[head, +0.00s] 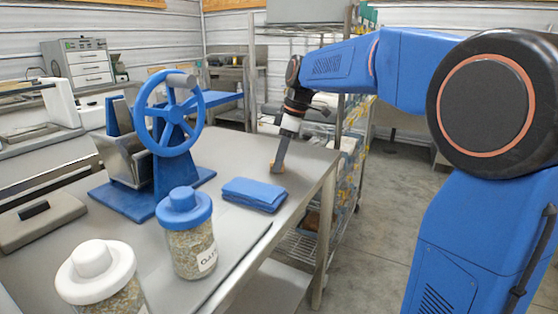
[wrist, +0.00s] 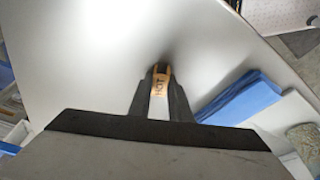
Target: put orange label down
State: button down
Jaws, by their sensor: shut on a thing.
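The orange label (wrist: 159,84), with dark lettering that reads "HOT", sits between the fingertips of my gripper (wrist: 160,90) in the wrist view. My gripper is shut on it.
A folded blue cloth (head: 254,194) lies near my gripper. A blue-lidded jar (head: 190,240), a white-lidded jar (head: 98,275) and a blue hand-wheel device (head: 170,120) stand on the table. The table's right edge (head: 325,180) is close. Bare table lies behind the cloth.

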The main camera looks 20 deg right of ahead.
jog(key=shift+f, duration=0.15)
jog(key=c, duration=1.6)
grip_release()
jog(key=shift+c, duration=0.2)
jog(key=v, duration=1.2)
jog(key=s+d+f+m+t+h, duration=0.1)
jog(key=s+f+m, duration=0.5)
jog(key=s+f, duration=0.6)
jog(key=s+d+f+m+t+h, duration=0.2)
jog(key=s+f+m, duration=0.5)
jog(key=s+f, duration=0.6)
jog(key=s, duration=0.6)
jog(key=shift+s+d+t, duration=0.25)
jog(key=shift+s+t, duration=0.05)
